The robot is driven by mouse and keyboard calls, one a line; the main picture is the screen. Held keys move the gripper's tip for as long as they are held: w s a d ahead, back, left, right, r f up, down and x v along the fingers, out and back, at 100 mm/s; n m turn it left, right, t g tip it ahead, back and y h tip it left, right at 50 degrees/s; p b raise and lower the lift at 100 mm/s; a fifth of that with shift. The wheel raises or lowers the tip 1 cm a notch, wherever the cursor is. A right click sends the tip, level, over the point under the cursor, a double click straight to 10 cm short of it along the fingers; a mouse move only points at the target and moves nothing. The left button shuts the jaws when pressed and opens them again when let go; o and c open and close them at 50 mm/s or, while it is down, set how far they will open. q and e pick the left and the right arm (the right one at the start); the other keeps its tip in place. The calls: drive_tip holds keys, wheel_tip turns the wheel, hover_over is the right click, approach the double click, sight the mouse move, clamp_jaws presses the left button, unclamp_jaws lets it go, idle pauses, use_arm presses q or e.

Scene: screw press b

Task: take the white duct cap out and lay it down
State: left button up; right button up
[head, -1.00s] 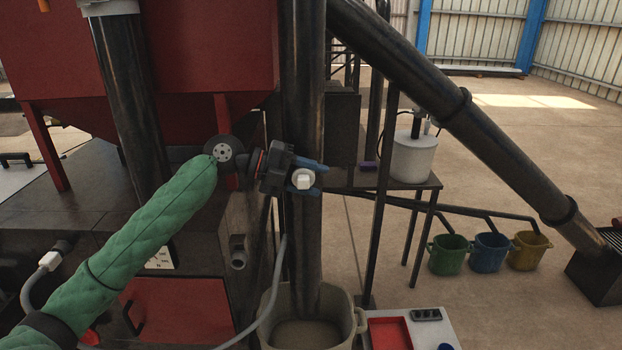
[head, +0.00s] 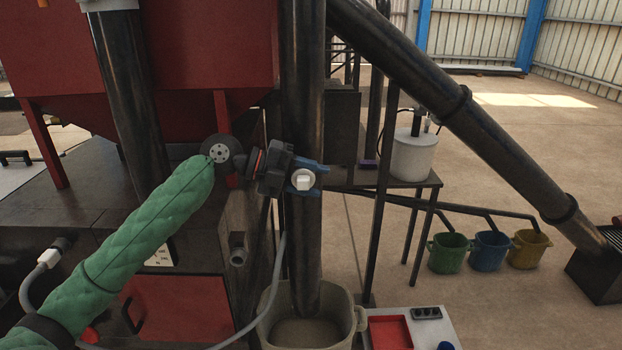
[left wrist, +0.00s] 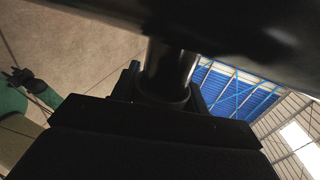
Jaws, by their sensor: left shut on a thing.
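The white duct cap (head: 303,180) sits at the front of the upright dark duct (head: 304,110) in the head view. My left gripper (head: 308,179), with blue fingers, reaches in from the left at the duct. It is shut on the cap, with the fingers on either side of it. The cap still appears to be at the duct; I cannot tell whether it is seated or loose. In the left wrist view, dark parts fill most of the picture and the cap cannot be made out. My right gripper is not in view.
A beige tub (head: 358,318) stands under the duct. Right of it is a white board with a red tray (head: 390,332). A small table (head: 432,181) holds a white pot (head: 414,158). A slanted dark pipe (head: 470,115) crosses the right, above coloured buckets (head: 490,252) on the floor.

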use_arm(q)
drive_tip(key=shift+s, duration=0.65)
drive_tip(key=shift+s+f+b, duration=0.1)
drive_tip(key=shift+s+b, duration=0.55)
drive_tip(key=shift+b, duration=0.05)
drive_tip(key=shift+s, duration=0.25)
